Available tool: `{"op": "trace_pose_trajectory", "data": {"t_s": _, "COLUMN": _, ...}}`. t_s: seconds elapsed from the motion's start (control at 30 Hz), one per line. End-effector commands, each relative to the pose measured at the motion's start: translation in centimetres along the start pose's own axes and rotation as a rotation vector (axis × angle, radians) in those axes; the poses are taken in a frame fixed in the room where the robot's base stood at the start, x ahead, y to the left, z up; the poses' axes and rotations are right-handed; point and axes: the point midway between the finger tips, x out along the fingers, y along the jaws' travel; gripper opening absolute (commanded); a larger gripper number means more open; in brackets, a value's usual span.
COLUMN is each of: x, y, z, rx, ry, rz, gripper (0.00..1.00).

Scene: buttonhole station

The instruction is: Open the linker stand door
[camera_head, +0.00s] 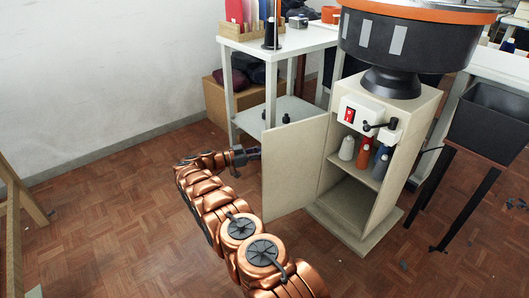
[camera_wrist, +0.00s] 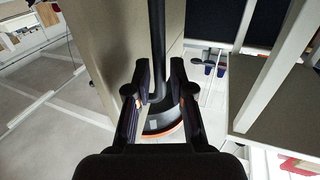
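The linker stand (camera_head: 405,115) is a beige cabinet under a large black round machine with an orange rim. Its door (camera_head: 294,168) stands wide open, swung out to the left, and shows the shelf inside. My gripper (camera_head: 255,153) is at the left edge of the door, partly beyond it. In the wrist view my gripper (camera_wrist: 158,75) has its two fingers apart, beside a beige panel (camera_wrist: 105,30) that looks like the door. A dark upright bar (camera_wrist: 157,35) shows between the fingers; I cannot tell whether they touch it.
Spools (camera_head: 364,152) stand on the cabinet's upper shelf. A white table (camera_head: 290,42) with a wooden rack is behind the door. A cardboard box (camera_head: 216,104) sits by the wall. A black bin (camera_head: 490,120) on a stand is at the right.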

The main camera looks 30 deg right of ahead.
Motion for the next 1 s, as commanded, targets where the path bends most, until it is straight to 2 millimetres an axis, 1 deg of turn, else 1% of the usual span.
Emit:
{"op": "trace_pose_trajectory", "data": {"t_s": 0.3, "x": -4.5, "y": 0.0, "z": 0.1, "rx": 0.003, "ry": -0.002, "rz": -0.002, "gripper": 0.22}}
{"op": "trace_pose_trajectory", "data": {"t_s": 0.63, "x": -6.4, "y": -0.1, "z": 0.0, "rx": 0.001, "ry": 0.001, "rz": -0.005, "gripper": 0.22}}
{"op": "trace_pose_trajectory", "data": {"t_s": 1.0, "x": -6.9, "y": 0.0, "z": 0.0, "rx": 0.000, "ry": -0.001, "rz": -0.001, "gripper": 0.22}}
